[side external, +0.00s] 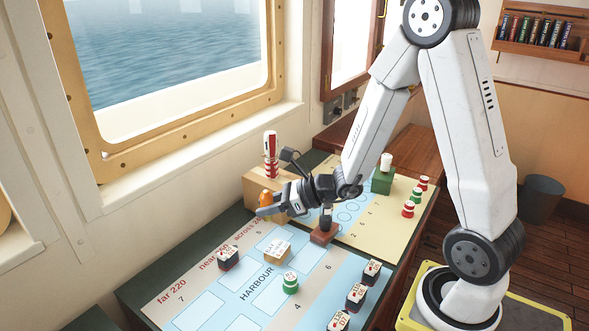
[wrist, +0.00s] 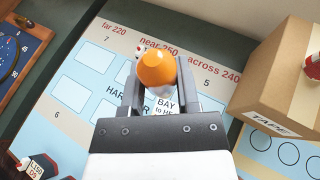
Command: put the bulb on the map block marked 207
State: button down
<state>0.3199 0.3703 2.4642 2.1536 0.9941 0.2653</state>
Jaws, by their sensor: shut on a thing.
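My gripper (side external: 268,206) is shut on the orange bulb (side external: 266,198), held above the far edge of the blue map sheet (side external: 190,290). In the wrist view the bulb (wrist: 157,70) sits between the two fingers, with a pale part below it. Printed rectangles on the map carry numbers such as 4, 5, 6 and 7; I cannot read 207 on any of them. A tan block (side external: 277,251) labelled "BAY to HE..." lies on the map, and its label shows partly behind my gripper in the wrist view (wrist: 165,107).
A cardboard box (wrist: 265,90) marked TAPE stands close to my gripper, with a red-and-white striped item (side external: 270,155) on it. A dark block (side external: 228,257), a green-and-white piece (side external: 290,283) and several right-edge blocks (side external: 356,296) stand on the map. A brown block (side external: 325,232) is nearby.

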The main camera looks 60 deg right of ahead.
aim_at(278, 248)
jog(key=shift+s+d+f+n+g+y, duration=0.15)
jog(key=shift+s+d, duration=0.1)
jog(key=shift+s, duration=0.15)
jog(key=shift+s+d+f+n+g+y, duration=0.1)
jog(key=shift+s+d+n+g+y, duration=0.1)
jog(key=shift+s, duration=0.2)
jog(key=shift+f, duration=1.95)
jog(key=shift+f, duration=2.05)
jog(key=shift+f, duration=0.15)
jog(key=shift+c, duration=1.6)
grip_release()
jog(key=shift+r, duration=0.25)
